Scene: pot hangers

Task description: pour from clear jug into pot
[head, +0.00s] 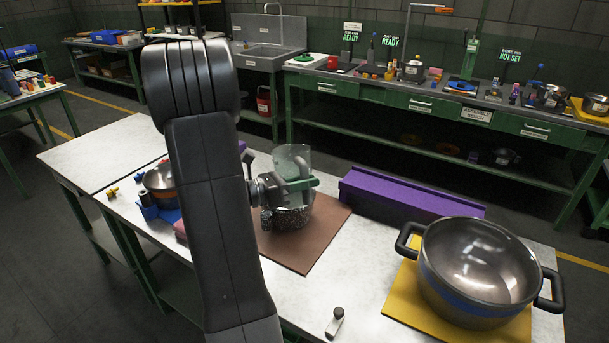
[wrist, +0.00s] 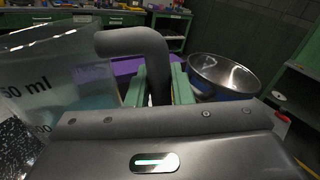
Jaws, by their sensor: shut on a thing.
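The clear jug (head: 288,158) stands upright over the brown mat in the head view. The large pot (head: 478,262), grey with a blue band and black handles, sits open on a yellow mat at the right. It looks empty. The pot also shows in the wrist view (wrist: 225,74), right of my gripper.
A speckled dark round thing (head: 290,215) is at the jug's lower part, on the brown mat (head: 318,235). A small grey item (head: 335,322) is near the front edge. A smaller pot (head: 158,178) stands left.

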